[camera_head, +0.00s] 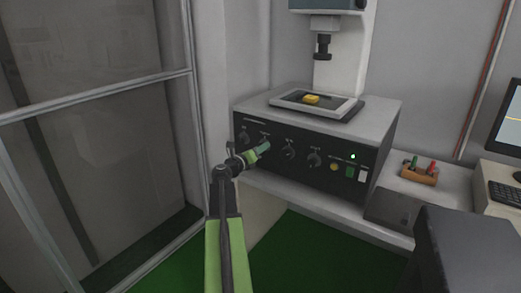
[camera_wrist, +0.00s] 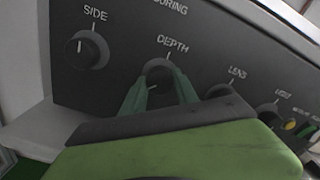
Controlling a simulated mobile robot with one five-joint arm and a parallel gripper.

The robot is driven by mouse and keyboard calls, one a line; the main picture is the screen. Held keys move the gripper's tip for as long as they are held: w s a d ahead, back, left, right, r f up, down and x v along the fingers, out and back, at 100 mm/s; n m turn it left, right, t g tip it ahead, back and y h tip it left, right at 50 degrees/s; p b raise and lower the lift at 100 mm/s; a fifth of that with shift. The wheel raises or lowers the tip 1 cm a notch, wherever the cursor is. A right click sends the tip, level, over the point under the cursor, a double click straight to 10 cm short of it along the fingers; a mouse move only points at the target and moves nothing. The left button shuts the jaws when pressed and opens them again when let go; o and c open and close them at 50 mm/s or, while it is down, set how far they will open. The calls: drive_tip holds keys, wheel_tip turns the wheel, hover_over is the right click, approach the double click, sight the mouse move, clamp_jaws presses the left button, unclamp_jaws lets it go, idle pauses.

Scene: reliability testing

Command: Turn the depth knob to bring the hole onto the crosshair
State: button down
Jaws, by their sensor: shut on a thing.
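The depth knob (camera_wrist: 157,72) is a dark round knob under the label DEPTH on the black panel, in the wrist view. My gripper (camera_wrist: 160,85) is shut on it, with one green finger on each side. The fingers and the gripper body hide its lower part. In the head view my gripper (camera_head: 264,148) reaches the panel's left half and covers this knob. A yellow part (camera_head: 312,99) lies on the stage (camera_head: 345,104) on top of the machine, below the dark lens barrel (camera_head: 323,46). The hole and the crosshair cannot be made out.
The SIDE knob (camera_wrist: 87,50) is left of the depth knob, and the LENS knob (camera_wrist: 222,91) is right of it. A light knob (camera_wrist: 267,112) is farther right. A green light (camera_head: 353,156) glows on the panel. A monitor (camera_head: 508,118) shows only partly at the right edge.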

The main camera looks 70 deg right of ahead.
drive_tip(key=n, duration=2.3)
drive_tip(key=shift+r, duration=0.1)
idle(2.4)
idle(0.4)
drive_tip(key=c, duration=0.9)
unclamp_jaws()
drive_tip(key=shift+c, duration=0.2)
